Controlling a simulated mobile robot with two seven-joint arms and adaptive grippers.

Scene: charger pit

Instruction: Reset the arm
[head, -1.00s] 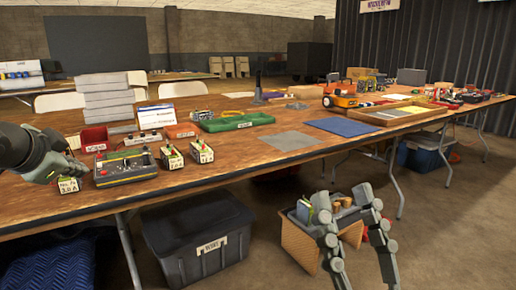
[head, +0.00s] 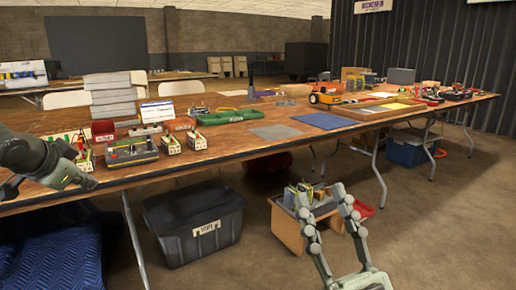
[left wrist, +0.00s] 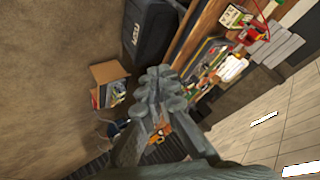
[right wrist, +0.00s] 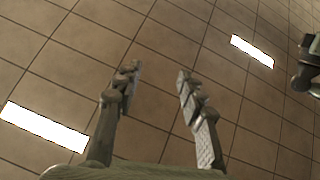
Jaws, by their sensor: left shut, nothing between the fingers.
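My left gripper (head: 92,184) is shut and empty, in front of the table's near left edge; its shut fingertips also show in the left wrist view (left wrist: 163,90). Just behind it on the table stands a small labelled battery pack (head: 86,160), partly hidden by the gripper. My right gripper (head: 343,196) is open, in front of the table and before an open cardboard box on the floor. Its spread, empty fingers fill the lower part of the right wrist view (right wrist: 155,90), with tiles and bright panels beyond.
A grey charger box (head: 132,156) and two more packs, one left (head: 171,145) and one right (head: 197,141), stand along the table's near edge. A dark lidded bin (head: 195,245) and the cardboard box (head: 284,228) are on the floor. Free floor lies at the right.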

